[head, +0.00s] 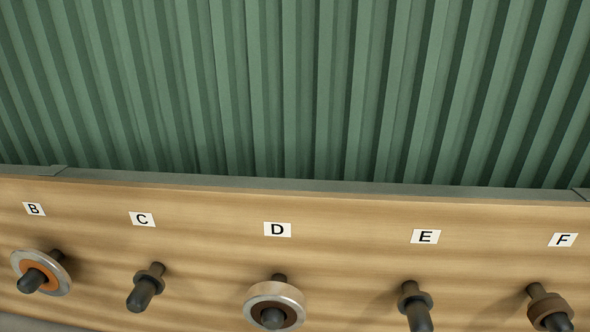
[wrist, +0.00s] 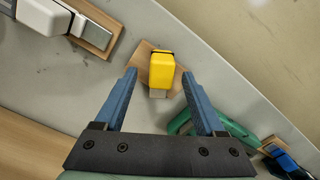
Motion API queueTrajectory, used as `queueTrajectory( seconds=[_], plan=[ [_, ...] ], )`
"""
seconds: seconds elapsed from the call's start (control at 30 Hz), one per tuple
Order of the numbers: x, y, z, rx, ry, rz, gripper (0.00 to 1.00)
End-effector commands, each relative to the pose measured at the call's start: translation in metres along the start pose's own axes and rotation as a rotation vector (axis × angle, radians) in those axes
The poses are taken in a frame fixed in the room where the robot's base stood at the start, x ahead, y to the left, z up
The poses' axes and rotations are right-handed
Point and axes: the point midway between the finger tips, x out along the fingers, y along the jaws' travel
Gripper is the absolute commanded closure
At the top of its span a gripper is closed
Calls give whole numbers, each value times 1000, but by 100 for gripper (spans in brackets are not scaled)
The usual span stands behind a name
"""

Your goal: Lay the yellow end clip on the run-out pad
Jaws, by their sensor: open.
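The yellow end clip (wrist: 161,68) shows in the wrist view, with a dark band at its far end and a grey metal tab at its near end. It lies over a small brown wooden piece (wrist: 143,57) on a grey surface. I cannot tell whether this piece is the run-out pad. My gripper (wrist: 159,75) is open, its blue fingers on either side of the yellow clip with gaps showing on both sides. How far the fingertips are above the surface is unclear. The head view shows neither the clip nor my gripper.
The head view shows a board (head: 200,235) with lettered pegs, some holding rings.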

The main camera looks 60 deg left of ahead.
Motion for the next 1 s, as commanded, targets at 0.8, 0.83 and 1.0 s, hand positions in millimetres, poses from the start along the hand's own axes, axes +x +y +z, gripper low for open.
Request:
queueTrajectory(
  seconds=[0.8,0.83,1.0],
  plan=[
    [-115,1,-1,0,2,3,28],
    [-118,0,-1,-1,2,2,28],
    [-129,0,0,0,0,1,28]
  ],
)
